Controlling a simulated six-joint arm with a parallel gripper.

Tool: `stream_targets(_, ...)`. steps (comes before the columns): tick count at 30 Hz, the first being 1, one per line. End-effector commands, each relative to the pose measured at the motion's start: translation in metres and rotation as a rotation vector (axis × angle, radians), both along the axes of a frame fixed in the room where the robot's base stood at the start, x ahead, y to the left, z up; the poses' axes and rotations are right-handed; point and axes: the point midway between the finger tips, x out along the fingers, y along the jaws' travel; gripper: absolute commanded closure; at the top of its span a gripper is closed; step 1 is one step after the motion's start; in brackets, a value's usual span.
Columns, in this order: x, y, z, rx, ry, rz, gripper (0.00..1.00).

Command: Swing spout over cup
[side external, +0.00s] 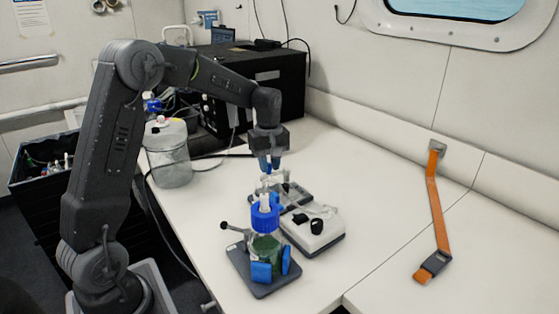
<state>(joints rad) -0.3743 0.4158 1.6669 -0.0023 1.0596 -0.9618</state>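A bottle of green liquid (265,246) stands on a dark base plate (262,285) between blue blocks. It has a blue cap (265,218) with a white fitting on top. My gripper (270,168) points down above and slightly behind the cap, with blue fingertips close together. I cannot tell whether they are apart or shut, or whether they touch the pale clear part (270,181) just below them. That part may belong to the spout, but its shape is unclear. A dark-based device (297,192) stands behind the bottle. I cannot make out a cup clearly.
A white box with black knobs (325,234) sits right of the bottle. A large clear jug (169,165) stands at left beside a black cabinet (283,82). An orange strap (436,205) lies at right. The bench between box and strap is clear.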

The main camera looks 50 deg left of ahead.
Motion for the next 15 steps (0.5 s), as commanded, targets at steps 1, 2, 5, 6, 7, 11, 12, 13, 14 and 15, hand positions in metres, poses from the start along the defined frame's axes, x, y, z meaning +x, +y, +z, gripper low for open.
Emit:
stream_targets(1, 0.0, -0.0002, 0.0, 0.0, 0.0, -0.001, 0.72)
stream_targets(2, 0.0, -0.0001, 0.0, 0.0, 0.0, -0.001, 0.69)
stream_targets(5, -0.0001, 0.0003, 0.0, 0.001, 0.0, -0.001, 0.6)
stream_targets(6, -0.0001, 0.0004, 0.0, 0.001, 0.0, -0.001, 0.6)
stream_targets(7, -0.0001, 0.0005, 0.0, 0.001, 0.0, -0.001, 0.6)
stream_targets(11, -0.0001, 0.0008, 0.0, 0.002, 0.0, -0.001, 0.6)
stream_targets(12, -0.0001, 0.0009, 0.0006, 0.002, 0.0, -0.001, 0.6)
stream_targets(13, 0.0, 0.0009, 0.0015, 0.002, 0.0, -0.001, 0.6)
stream_targets(14, 0.0, 0.001, 0.0028, 0.002, 0.0, -0.001, 0.6)
stream_targets(15, 0.0001, 0.0011, 0.0052, 0.002, 0.0, -0.001, 0.6)
